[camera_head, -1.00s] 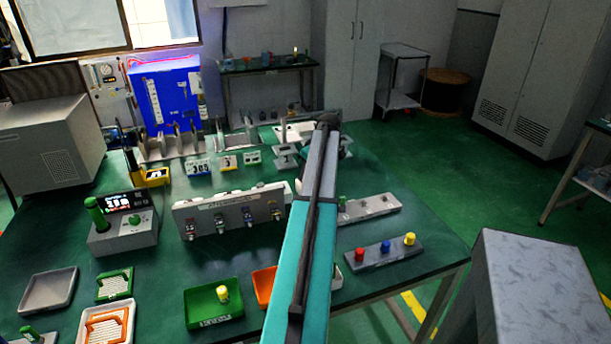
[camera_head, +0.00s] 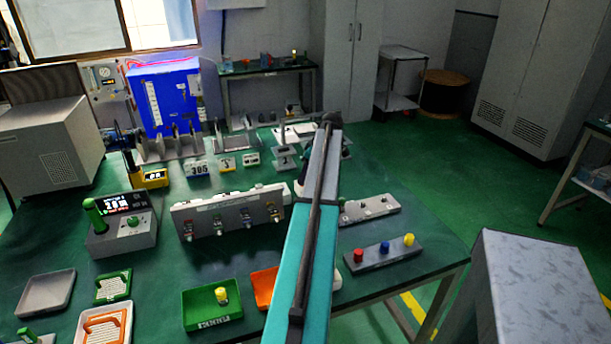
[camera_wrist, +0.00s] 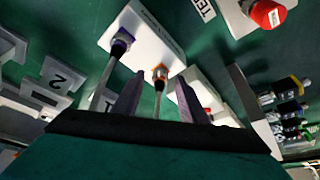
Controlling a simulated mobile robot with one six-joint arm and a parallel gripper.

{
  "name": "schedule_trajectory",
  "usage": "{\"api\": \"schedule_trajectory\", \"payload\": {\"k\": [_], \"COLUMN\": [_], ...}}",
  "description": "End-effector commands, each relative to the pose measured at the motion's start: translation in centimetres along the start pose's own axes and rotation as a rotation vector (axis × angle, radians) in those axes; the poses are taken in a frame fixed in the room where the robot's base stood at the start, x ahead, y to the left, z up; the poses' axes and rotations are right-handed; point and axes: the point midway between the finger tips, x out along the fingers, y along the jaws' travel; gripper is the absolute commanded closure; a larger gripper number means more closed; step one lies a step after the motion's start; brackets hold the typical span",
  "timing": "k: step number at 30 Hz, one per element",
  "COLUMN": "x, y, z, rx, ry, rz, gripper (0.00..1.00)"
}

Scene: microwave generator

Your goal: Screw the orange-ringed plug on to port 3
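The orange-ringed plug (camera_wrist: 160,74) shows in the wrist view at the end of a white block (camera_wrist: 150,45), with its pale cable running down toward me. My gripper (camera_wrist: 157,92) is open, its two fingers apart on either side of the plug's cable. I cannot tell whether either finger touches it. A purple-ringed plug (camera_wrist: 121,42) is on the same block, to the left. A grey panel with a row of ports (camera_head: 232,212) stands on the table in the head view. Its port numbers are too small to read. My arm hides the gripper in the head view.
A red button (camera_wrist: 268,14) is at the upper right of the wrist view. A plate marked 2 (camera_wrist: 62,78) lies at the left. A green tray (camera_head: 212,306) with a yellow-topped piece and a grey button bar (camera_head: 382,254) stand near the table's front.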

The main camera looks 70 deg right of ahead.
Motion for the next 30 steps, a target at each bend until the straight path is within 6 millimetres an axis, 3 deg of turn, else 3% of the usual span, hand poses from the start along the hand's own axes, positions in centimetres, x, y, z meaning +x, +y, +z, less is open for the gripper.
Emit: {"api": "schedule_trajectory", "payload": {"k": [16,30], "x": [-1.0,-7.3], "y": [0.0,0.1], "z": [-0.3,-0.3], "rx": [-0.002,-0.002], "ry": [0.006,0.005], "rz": [0.002,0.003], "gripper": [0.61,0.61]}}
